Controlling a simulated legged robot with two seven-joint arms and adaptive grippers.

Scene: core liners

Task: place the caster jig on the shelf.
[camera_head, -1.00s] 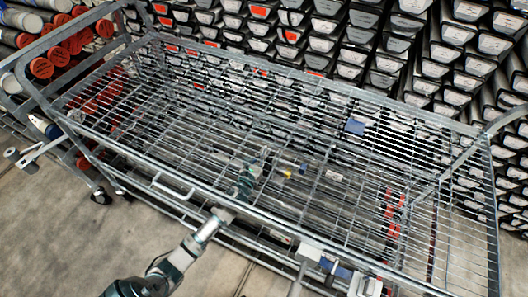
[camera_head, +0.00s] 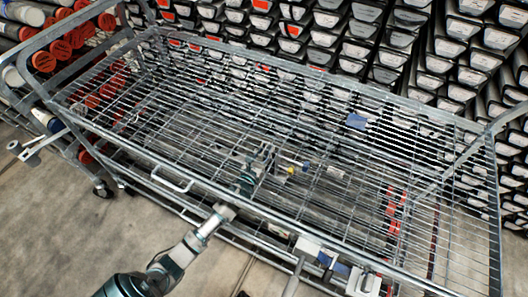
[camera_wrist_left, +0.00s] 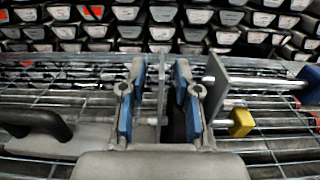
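What looks like the caster jig is a grey upright plate with rods, a yellow block (camera_wrist_left: 240,122) and a blue end (camera_wrist_left: 308,84) in the left wrist view. In the head view its yellow and blue parts (camera_head: 291,170) show small beside my left gripper (camera_head: 264,160). My left gripper also shows in the left wrist view (camera_wrist_left: 160,92), with blue-padded fingers apart. A thin grey plate (camera_wrist_left: 162,80) stands between them, with gaps visible on both sides. I cannot tell whether this plate belongs to the jig. The shelf appears to be the wire-mesh surface (camera_head: 215,135) of the metal cart.
The cart's tubular rail (camera_head: 290,227) runs along its near side, below my left forearm. Stacked core liners with pale labelled ends (camera_head: 440,60) fill the back. Red-capped tubes (camera_head: 60,50) lie at the far left. Bare floor (camera_head: 60,235) shows at the lower left.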

